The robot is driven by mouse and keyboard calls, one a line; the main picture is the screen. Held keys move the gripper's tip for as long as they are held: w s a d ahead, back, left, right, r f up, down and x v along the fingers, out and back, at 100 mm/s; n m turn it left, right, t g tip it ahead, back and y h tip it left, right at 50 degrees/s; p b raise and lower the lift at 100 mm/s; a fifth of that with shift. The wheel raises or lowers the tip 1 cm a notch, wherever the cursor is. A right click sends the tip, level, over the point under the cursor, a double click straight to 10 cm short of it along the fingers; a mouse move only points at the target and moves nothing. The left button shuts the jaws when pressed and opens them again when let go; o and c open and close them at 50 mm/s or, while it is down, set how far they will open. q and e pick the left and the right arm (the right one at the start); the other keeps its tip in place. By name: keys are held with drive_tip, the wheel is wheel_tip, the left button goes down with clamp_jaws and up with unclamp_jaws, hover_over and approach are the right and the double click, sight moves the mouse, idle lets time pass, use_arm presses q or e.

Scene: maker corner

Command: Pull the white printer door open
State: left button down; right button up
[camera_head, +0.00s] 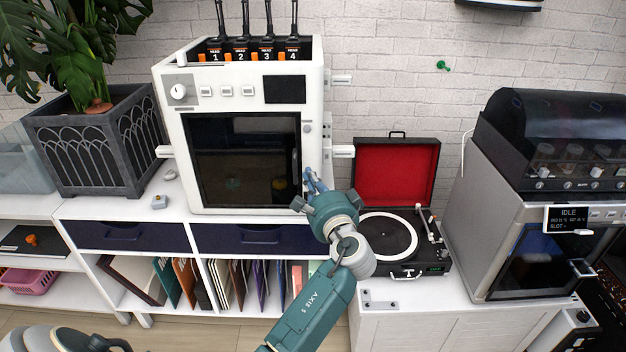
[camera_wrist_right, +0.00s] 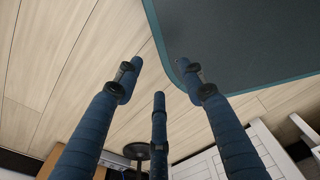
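The white printer (camera_head: 318,115) stands on the white cabinet with a control panel on top of its front. Its door (camera_head: 240,160), with a large dark window, looks closed. A slim vertical handle (camera_head: 298,150) runs along the window's right edge. My left gripper (camera_head: 308,182) is at the lower right of the door, its blue fingers close to the handle's lower end. I cannot tell whether they touch or grip it; the gripper body partly hides them. In the right wrist view, my right gripper (camera_wrist_right: 160,75) has its blue fingers spread, with nothing between them, above the wooden floor.
A red-lined turntable (camera_head: 398,185) stands just right of my left gripper. A grey machine (camera_head: 490,220) with a dark-lidded unit on top is at the far right. A potted plant (camera_head: 95,140) stands left of the printer. A dark mat (camera_wrist_right: 240,45) lies on the floor.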

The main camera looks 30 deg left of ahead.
sight(301, 157)
use_arm(q)
drive_tip(key=p+x, duration=0.1)
drive_tip(key=x, duration=0.4)
drive_tip(key=shift+w+a, duration=0.1)
drive_tip(key=shift+w, duration=0.2)
drive_tip(key=shift+w+a+f, duration=0.1)
drive_tip(key=shift+w+a, duration=0.2)
drive_tip(key=shift+a, duration=0.1)
use_arm(e)
drive_tip(key=shift+w+d+r, duration=0.25)
drive_tip(key=shift+d+r, duration=0.4)
drive_tip(key=shift+d, duration=0.25)
